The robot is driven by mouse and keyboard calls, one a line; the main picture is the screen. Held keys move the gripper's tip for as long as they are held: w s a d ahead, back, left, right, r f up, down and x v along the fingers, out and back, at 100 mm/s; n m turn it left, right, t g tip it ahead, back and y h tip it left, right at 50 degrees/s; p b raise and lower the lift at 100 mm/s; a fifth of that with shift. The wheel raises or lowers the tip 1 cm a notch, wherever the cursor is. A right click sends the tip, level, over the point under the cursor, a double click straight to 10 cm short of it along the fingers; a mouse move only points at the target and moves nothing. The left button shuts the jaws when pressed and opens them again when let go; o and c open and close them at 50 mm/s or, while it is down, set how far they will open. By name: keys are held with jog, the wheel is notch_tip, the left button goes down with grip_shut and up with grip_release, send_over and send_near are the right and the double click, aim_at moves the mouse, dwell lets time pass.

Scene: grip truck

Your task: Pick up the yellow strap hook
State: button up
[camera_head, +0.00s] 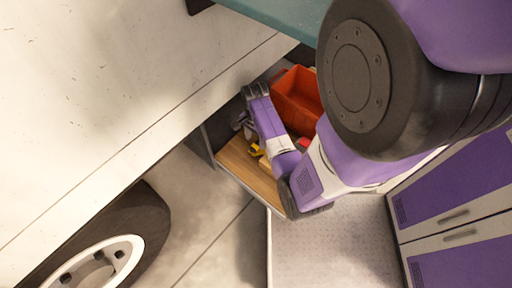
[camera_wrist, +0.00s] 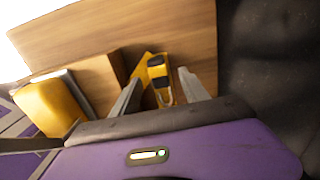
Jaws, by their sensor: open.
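The yellow strap hook (camera_wrist: 158,80), with black parts, lies on a wooden surface (camera_wrist: 170,35) in the wrist view. My gripper (camera_wrist: 160,75) is open, with one grey finger on each side of the hook in the picture. I cannot tell whether either finger touches it. A flat yellow-orange piece (camera_wrist: 138,70) shows beside the hook, partly behind the left finger. In the head view my arm hides much of the wooden shelf (camera_head: 235,160), and a small yellow thing (camera_head: 255,149) shows on it; I cannot tell if this is the hook.
A wooden block (camera_wrist: 97,78) and a larger yellow object (camera_wrist: 50,105) stand left of the gripper. A red-orange bin (camera_head: 298,97) is behind my arm. The white truck side (camera_head: 110,80), a wheel (camera_head: 100,245) and purple cabinets (camera_head: 455,200) surround the shelf.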

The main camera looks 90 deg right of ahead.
aim_at(256, 145)
notch_tip(256, 145, down, 5)
jog(key=shift+s+r+b, duration=0.1)
jog(key=shift+s+b, duration=0.05)
jog(key=shift+b, duration=0.4)
grip_shut()
